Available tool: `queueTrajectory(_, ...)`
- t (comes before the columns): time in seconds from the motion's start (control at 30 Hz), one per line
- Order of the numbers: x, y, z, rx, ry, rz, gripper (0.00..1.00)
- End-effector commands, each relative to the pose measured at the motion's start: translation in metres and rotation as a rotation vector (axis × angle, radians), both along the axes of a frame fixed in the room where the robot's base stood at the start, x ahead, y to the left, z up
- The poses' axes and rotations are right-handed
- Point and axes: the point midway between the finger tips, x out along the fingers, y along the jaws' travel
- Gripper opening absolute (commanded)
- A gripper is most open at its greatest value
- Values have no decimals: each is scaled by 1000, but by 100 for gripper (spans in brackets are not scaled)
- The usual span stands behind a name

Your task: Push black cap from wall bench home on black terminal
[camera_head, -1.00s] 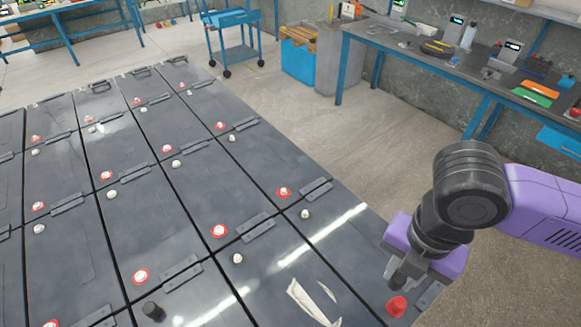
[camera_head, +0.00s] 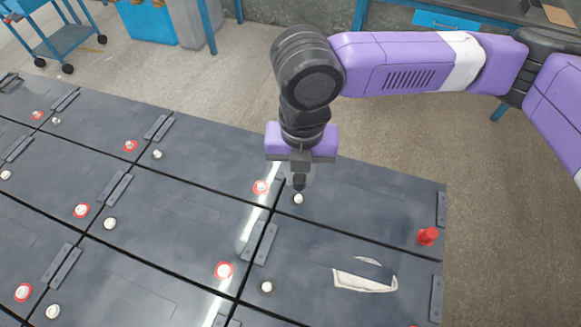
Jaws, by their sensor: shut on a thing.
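My gripper (camera_head: 300,172) points down over the far-right battery block. It is shut on the black cap (camera_head: 299,183), a small dark piece showing below the jaws. Just below the cap in the picture is a white terminal post without a red ring (camera_head: 298,199), the black terminal. The cap looks to be above or just behind this post; whether they touch I cannot tell. The fingers are partly lost against the dark cap.
A red cap (camera_head: 428,236) stands at the right end of the same block. Posts with red rings (camera_head: 261,187) and bare posts dot the other dark blocks. A torn white label (camera_head: 365,274) lies on the near block.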

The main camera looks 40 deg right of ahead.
Motion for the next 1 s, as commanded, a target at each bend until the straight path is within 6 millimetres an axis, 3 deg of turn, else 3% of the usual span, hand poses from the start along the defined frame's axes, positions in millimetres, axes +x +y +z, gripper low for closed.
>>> queueTrajectory(0.5,0,0,-39,0,0,-1,0)
queueTrajectory(1.0,0,0,-42,1,-1,0,0)
